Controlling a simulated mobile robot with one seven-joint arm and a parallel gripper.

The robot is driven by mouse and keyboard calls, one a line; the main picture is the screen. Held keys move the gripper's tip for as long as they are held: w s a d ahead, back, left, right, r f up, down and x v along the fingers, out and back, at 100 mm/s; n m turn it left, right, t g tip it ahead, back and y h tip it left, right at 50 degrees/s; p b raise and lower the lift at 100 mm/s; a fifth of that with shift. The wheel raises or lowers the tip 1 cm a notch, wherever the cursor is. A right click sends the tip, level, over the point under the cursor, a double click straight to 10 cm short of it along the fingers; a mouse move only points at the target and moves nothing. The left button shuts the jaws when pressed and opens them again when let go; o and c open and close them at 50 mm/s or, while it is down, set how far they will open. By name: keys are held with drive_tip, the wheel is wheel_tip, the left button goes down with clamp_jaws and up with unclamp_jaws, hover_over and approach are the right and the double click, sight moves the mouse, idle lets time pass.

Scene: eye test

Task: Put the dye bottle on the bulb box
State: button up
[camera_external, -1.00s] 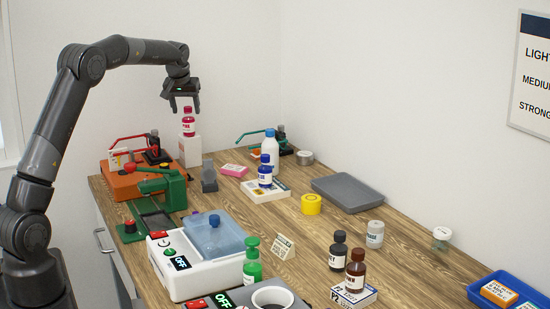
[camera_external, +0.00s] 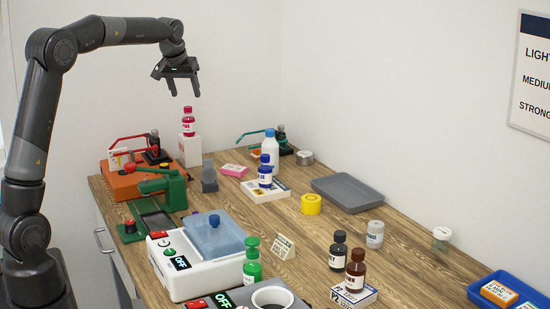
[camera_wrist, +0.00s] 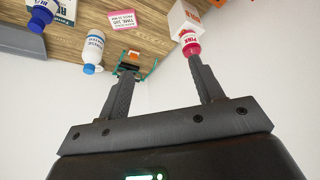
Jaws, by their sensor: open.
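A pink-red dye bottle (camera_external: 188,122) with a white label stands upright on top of a tall white box (camera_external: 190,150), which looks like the bulb box, near the far left of the bench. In the wrist view the bottle (camera_wrist: 191,47) rests against the box (camera_wrist: 183,18), near my right finger; the box's lettering is only partly legible. My gripper (camera_external: 184,93) is open and empty, above the bottle and apart from it. Its two spread fingers also show in the wrist view (camera_wrist: 162,66).
A blue-capped bottle (camera_external: 265,172) stands on a flat white box, beside a white bottle (camera_external: 271,147). A grey tray (camera_external: 347,193) lies to the right.

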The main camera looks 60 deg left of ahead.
drive_tip(key=s+d+r+m+t+h, duration=0.1)
drive_tip(key=s+d+m, duration=0.1)
drive_tip(key=s+d, duration=0.7)
drive_tip(key=s+d+r+m+t, duration=0.1)
drive_tip(key=s+d+m, duration=0.3)
drive_tip(key=d, duration=0.8)
drive_tip(key=s+d+f+m+h, duration=0.1)
drive_tip(key=s+d+f, duration=0.3)
drive_tip(key=s, duration=0.5)
drive_tip(key=s+d+f+m+h, duration=0.1)
drive_tip(key=s+d+f+m, duration=0.1)
drive_tip(key=s+d+f, duration=0.2)
drive_tip(key=s+d, duration=0.3)
drive_tip(key=s, duration=0.1)
drive_tip(key=shift+s+d+f, duration=0.15)
drive_tip(key=shift+s+d, duration=0.2)
